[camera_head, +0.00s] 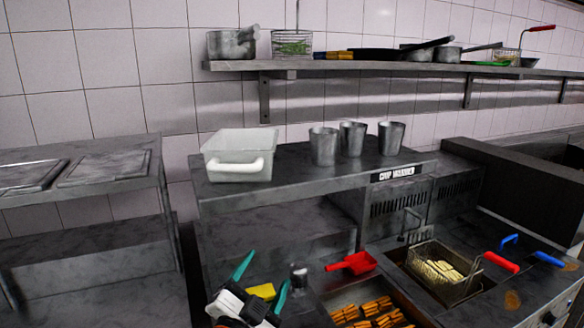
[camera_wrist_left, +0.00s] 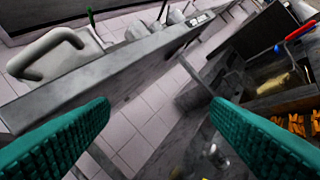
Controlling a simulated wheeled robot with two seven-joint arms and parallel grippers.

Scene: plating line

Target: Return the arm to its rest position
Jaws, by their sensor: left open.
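My left gripper (camera_head: 262,281) shows at the bottom of the head view, its two teal fingers pointing up and spread apart. In the left wrist view the ribbed teal fingers (camera_wrist_left: 160,108) stand wide apart at the two sides, with nothing held between them. A yellow item (camera_head: 262,291) shows between the fingers in the head view; I cannot tell how far behind them it lies. My right gripper is in neither view.
A white handled bin (camera_head: 238,142) and several metal cups (camera_head: 323,146) stand on the raised shelf. A red scoop (camera_head: 352,263), a tray of fried strips (camera_head: 370,314) and a fryer basket (camera_head: 430,274) are to the gripper's right. A wall shelf (camera_head: 400,68) holds pans.

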